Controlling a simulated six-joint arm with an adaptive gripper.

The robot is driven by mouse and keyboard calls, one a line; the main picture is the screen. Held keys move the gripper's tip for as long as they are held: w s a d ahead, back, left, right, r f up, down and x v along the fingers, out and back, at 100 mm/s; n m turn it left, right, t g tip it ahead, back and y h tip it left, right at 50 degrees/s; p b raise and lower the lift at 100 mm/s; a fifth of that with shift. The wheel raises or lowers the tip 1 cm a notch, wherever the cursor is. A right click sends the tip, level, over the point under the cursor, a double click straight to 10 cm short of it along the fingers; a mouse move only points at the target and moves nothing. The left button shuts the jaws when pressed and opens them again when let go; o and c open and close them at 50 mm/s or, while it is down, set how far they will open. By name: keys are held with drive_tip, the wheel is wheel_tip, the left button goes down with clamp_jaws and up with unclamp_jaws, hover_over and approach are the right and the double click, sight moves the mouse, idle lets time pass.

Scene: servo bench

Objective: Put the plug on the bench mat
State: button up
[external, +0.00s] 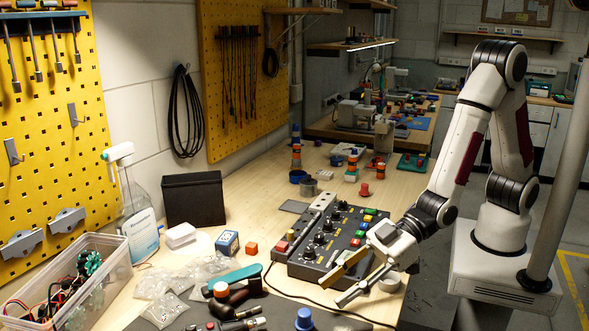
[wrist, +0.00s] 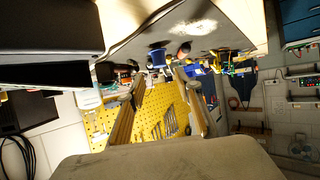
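My gripper (external: 335,291) is open and empty, held low in front of the control box. Its two fingers also show spread apart in the wrist view (wrist: 160,118), with nothing between them. A dark grey bench mat (external: 278,312) lies at the front edge of the external view, partly cut off. A blue stopper-like piece (external: 304,319) is at the mat, below and left of the fingers. A red, flanged, plug-like piece (external: 365,190) stands on the wood behind the control box. I cannot tell which of these is the plug.
The control box (external: 330,239) with knobs and coloured buttons stands beside my gripper. Bags (external: 165,281), a teal-handled tool (external: 236,276) and a clear bin (external: 75,285) crowd the left. A black cable runs across the front. Bare wood lies behind the box.

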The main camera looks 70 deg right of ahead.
drive_tip(key=shift+v, duration=1.6)
drive_tip(key=w+d+r+m+h, duration=0.1)
drive_tip(key=d, duration=0.3)
drive_tip(key=w+d+r+h, duration=0.1)
drive_tip(key=w+d+r, duration=0.1)
drive_tip(key=d, duration=0.2)
drive_tip(key=w+d+r+m, duration=0.1)
drive_tip(key=w+d+r, duration=0.1)
drive_tip(key=d, duration=0.2)
drive_tip(key=shift+w+m+t+h, duration=0.2)
drive_tip(key=shift+m+t+h, duration=0.1)
drive_tip(key=shift+h, duration=0.1)
drive_tip(key=d+r+m+h, duration=0.3)
drive_tip(key=d+r, duration=0.1)
drive_tip(key=d, duration=1)
drive_tip(key=s+d+r+m+g+h, duration=0.2)
drive_tip(key=s+d+m+g+h, duration=0.1)
drive_tip(key=s+d, duration=1.3)
drive_tip(key=d+m+h, duration=0.1)
drive_tip(key=d, duration=0.2)
drive_tip(key=shift+r, duration=0.35)
